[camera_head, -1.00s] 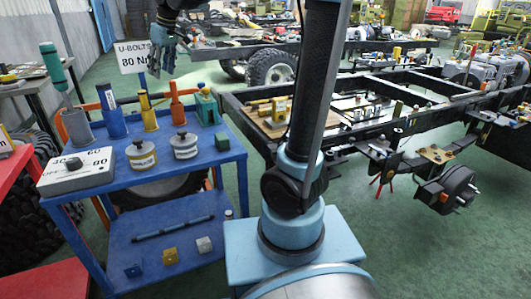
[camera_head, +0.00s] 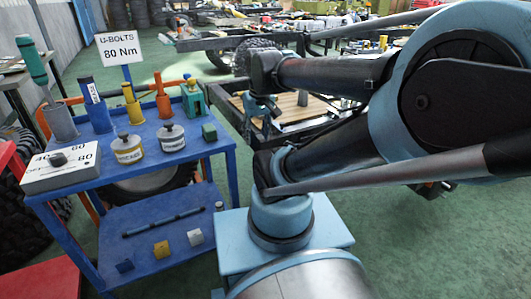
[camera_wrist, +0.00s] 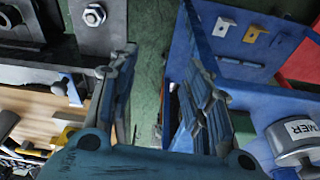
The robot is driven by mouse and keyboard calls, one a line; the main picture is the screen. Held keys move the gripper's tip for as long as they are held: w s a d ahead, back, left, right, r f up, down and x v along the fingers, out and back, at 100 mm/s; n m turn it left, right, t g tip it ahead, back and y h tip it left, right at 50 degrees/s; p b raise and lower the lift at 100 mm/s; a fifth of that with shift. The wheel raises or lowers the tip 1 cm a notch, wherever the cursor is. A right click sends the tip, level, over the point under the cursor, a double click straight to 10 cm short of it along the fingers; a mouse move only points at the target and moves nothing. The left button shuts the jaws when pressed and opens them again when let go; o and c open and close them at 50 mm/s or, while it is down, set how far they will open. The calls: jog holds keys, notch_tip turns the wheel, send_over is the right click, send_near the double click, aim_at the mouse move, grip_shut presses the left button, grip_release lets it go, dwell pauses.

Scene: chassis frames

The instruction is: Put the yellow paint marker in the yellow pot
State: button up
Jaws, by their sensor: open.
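The yellow pot (camera_head: 134,118) stands on the blue cart's top, between a blue and an orange pot. A slim yellow upright thing (camera_head: 127,92) sticks out of it; I cannot tell what it is. My gripper (camera_head: 262,112) hangs between the cart and the chassis frame. In the wrist view its two fingers (camera_wrist: 160,100) are spread, with nothing between them. A yellow item (camera_wrist: 68,137) lies on the wooden board at the left of that view, partly hidden; I cannot tell whether it is the paint marker. My arm hides much of the chassis in the head view.
The blue cart (camera_head: 228,140) also holds lidded tins (camera_head: 171,137), a grey dial box (camera_head: 60,166) and a green block (camera_head: 209,131). A sign (camera_head: 119,48) rises behind the pots. The chassis rail (camera_wrist: 100,25) and wooden board (camera_head: 315,104) lie beside my gripper. Green floor shows between.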

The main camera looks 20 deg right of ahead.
jog(key=s+d+f+m, duration=0.1)
jog(key=s+d+f, duration=0.1)
jog(key=s+f, duration=0.2)
jog(key=shift+s+f+m, duration=0.3)
jog(key=shift+f, duration=0.4)
jog(key=shift+d, duration=0.1)
dwell(0.5)
